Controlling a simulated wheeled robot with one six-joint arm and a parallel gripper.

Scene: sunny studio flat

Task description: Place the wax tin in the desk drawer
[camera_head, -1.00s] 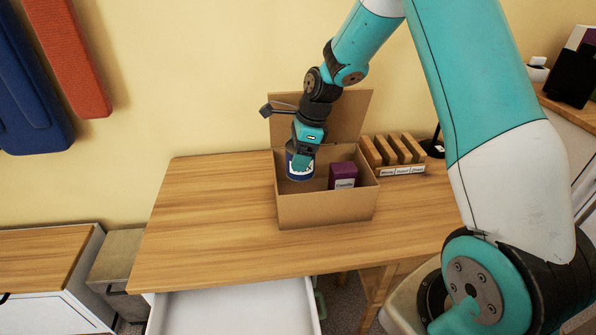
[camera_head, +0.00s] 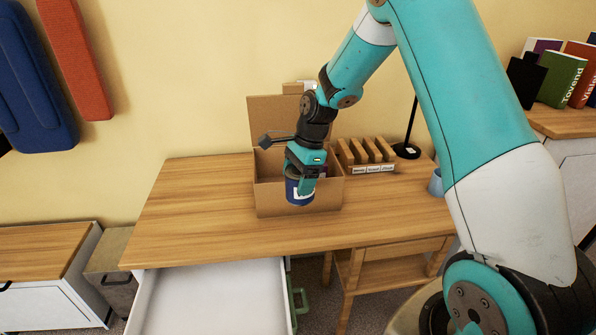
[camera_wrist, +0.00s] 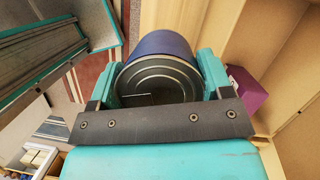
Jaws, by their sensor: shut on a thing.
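The wax tin (camera_head: 299,192) is a dark blue cylinder with a white label. My gripper (camera_head: 303,174) is shut on it, and it hangs in front of the open cardboard box's near wall, above the desk. In the wrist view the tin (camera_wrist: 160,78) sits between both fingers of my gripper (camera_wrist: 160,85), its round metal end facing the camera. The desk drawer (camera_head: 215,298) is white, pulled open below the desk's front edge at the left, and the part of its inside that shows is empty.
The open cardboard box (camera_head: 268,199) stands on the desk (camera_head: 190,210) with a purple box (camera_wrist: 247,90) inside. A wooden sorter (camera_head: 368,155), a black lamp (camera_head: 408,150) and a blue cup (camera_head: 436,182) stand to the right. The desk's left half is clear.

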